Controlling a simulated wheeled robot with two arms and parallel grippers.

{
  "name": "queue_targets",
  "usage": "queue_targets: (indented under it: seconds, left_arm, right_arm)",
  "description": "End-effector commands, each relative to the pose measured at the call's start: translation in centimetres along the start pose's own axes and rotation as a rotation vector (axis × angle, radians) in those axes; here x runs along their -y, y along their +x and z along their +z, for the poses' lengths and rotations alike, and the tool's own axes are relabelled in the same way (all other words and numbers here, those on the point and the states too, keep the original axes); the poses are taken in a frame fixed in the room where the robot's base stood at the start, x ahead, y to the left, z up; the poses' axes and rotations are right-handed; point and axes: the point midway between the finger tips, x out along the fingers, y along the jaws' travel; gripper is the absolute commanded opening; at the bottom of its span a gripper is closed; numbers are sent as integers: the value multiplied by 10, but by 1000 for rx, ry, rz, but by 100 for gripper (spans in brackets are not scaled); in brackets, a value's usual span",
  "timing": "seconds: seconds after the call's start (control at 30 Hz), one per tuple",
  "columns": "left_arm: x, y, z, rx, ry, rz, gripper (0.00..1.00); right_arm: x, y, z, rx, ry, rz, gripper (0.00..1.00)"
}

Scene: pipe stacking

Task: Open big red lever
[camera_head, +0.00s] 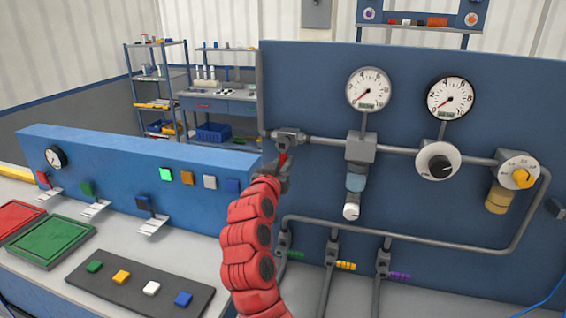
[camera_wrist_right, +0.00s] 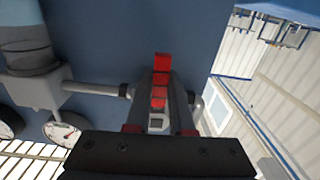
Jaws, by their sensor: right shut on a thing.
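The big red lever (camera_head: 282,159) is on a grey valve (camera_head: 289,136) at the left end of the upper pipe on the blue panel. My right gripper (camera_head: 280,169) comes up from below and is shut on the lever. In the right wrist view the red lever (camera_wrist_right: 161,66) shows between the dark fingers of the gripper (camera_wrist_right: 162,92). The fingers and arm hide part of the lever and valve. My left gripper is not in view.
Two dial gauges (camera_head: 367,90) (camera_head: 450,98) and a round black-and-white knob (camera_head: 438,161) are to the right. Lower pipes (camera_head: 400,229) carry green, yellow and purple handles. A blue box (camera_head: 125,160) with switches stands left, near red and green trays (camera_head: 50,240).

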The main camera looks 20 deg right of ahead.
Motion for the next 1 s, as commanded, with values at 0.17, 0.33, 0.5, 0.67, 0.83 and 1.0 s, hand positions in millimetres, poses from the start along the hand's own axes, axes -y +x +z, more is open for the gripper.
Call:
queue_targets:
  seconds: [0.17,0.33,0.5,0.67,0.83,1.0]
  left_arm:
    - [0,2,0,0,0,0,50]
    - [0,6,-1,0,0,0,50]
    - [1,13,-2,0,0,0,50]
    - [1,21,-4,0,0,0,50]
    - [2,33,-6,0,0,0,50]
    - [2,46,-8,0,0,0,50]
  right_arm:
    - [-4,-1,-2,-4,-95,-1,0]
    - [-12,-1,-5,-6,-234,0,0]
    - [-20,-1,-8,-4,-397,1,0]
    - [-26,-1,-11,-3,-552,0,0]
    - [-32,0,-18,-4,-713,1,0]
    - [-38,-1,-24,-4,-876,0,0]
